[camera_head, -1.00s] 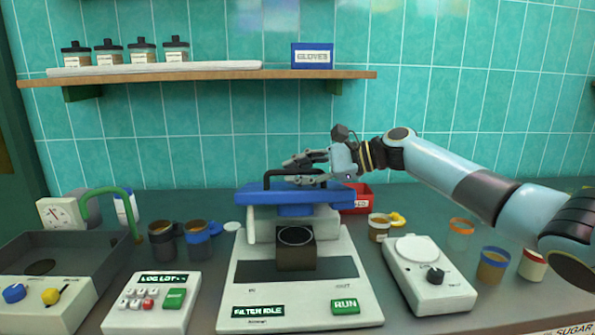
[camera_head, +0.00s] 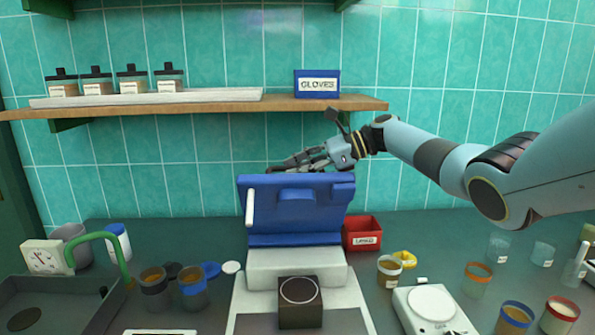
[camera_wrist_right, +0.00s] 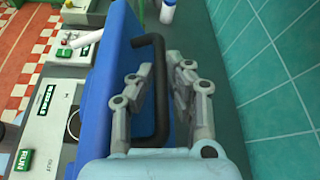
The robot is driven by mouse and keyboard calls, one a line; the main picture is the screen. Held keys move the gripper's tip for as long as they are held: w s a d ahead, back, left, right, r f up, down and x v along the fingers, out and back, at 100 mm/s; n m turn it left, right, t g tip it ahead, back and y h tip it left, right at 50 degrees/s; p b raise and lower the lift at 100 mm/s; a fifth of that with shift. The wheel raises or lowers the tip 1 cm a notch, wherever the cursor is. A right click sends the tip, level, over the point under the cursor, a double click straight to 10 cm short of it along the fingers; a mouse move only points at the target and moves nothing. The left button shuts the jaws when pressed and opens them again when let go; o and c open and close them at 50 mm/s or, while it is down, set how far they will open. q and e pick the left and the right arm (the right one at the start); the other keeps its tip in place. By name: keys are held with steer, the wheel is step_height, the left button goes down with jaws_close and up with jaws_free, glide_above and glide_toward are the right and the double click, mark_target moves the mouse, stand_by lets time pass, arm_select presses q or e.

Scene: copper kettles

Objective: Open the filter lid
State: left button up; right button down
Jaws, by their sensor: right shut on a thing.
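The blue filter lid (camera_head: 300,210) stands raised, nearly upright, at the back of the white filter machine (camera_head: 295,265). A white rod sticks out at its left side. My right gripper (camera_head: 290,164) is at the lid's upper edge, coming in from the right. In the right wrist view, my right gripper (camera_wrist_right: 158,85) has its fingers on either side of the lid's black handle (camera_wrist_right: 161,105), shut on it. The lid's blue panel (camera_wrist_right: 108,80) is beside the fingers. A dark square filter block (camera_head: 299,312) sits on the machine's front. My left gripper is not in view.
A red box (camera_head: 361,241) stands right of the lid. Cups (camera_head: 192,288) and a sink basin with a green tap (camera_head: 110,255) are at left. A white scale (camera_head: 432,308) and several cups are at right. A wooden shelf (camera_head: 230,106) hangs above.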

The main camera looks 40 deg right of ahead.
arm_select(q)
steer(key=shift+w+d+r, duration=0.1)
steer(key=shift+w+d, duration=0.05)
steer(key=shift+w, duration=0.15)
arm_select(e)
steer(key=shift+w+d, duration=0.25)
steer(key=shift+w, duration=0.1)
steer(key=c, duration=1.6)
jaws_free()
steer(key=shift+s+d, duration=0.1)
steer(key=shift+d, duration=0.05)
steer(key=v, duration=1.1)
steer(key=shift+d, duration=0.35)
steer(key=shift+s+r, duration=0.1)
